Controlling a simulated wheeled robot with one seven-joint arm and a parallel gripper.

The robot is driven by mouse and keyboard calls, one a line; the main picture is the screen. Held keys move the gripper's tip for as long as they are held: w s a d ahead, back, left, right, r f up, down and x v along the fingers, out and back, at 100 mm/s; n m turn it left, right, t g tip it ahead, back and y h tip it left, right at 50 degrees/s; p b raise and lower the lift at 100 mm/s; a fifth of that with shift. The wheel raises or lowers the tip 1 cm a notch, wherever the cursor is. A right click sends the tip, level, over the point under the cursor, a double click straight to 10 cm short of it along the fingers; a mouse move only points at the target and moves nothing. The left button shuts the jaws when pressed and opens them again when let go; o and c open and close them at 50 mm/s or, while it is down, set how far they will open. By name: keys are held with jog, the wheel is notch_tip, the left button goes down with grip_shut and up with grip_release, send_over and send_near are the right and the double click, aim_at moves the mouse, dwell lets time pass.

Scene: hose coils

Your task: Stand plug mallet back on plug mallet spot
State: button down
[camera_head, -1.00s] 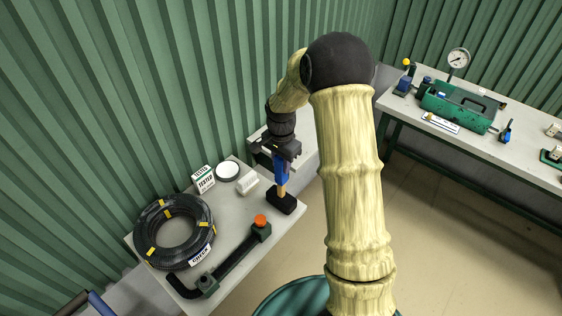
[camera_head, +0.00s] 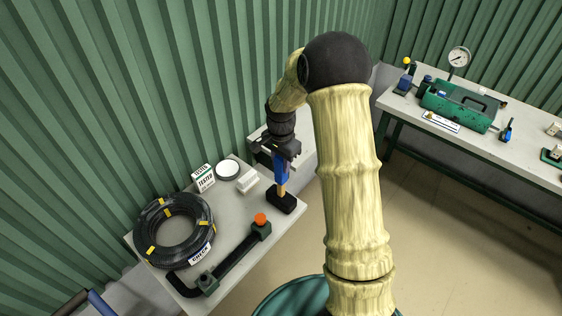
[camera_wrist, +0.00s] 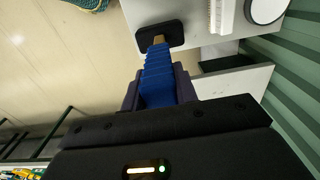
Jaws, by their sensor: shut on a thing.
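The plug mallet has a blue grip, a short wooden neck and a black head (camera_head: 281,203). My gripper (camera_head: 280,152) is shut on its blue handle. The mallet hangs upright with its head down, at the right end of the grey table (camera_head: 240,205). Whether the head touches the tabletop I cannot tell. In the wrist view the blue handle (camera_wrist: 158,80) lies between the fingers, with the black head (camera_wrist: 160,35) beyond at the table's edge. No marked mallet spot can be made out; the head may cover it.
A black hose coil (camera_head: 174,231), a tester box (camera_head: 203,178), a round white-topped item (camera_head: 228,169), a white block (camera_head: 247,181) and a dark bar tool with an orange knob (camera_head: 260,219) share the table. The green corrugated wall (camera_head: 130,90) is close behind. A second bench (camera_head: 480,150) stands right.

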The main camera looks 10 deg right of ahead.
jog(key=shift+f, duration=0.2)
dwell(0.5)
jog(key=c, duration=1.1)
grip_release()
jog(key=shift+o, duration=0.4)
jog(key=shift+f, duration=0.1)
jog(key=shift+r+p, duration=2.65)
jog(key=shift+r, duration=1.45)
jog(key=shift+r, duration=0.1)
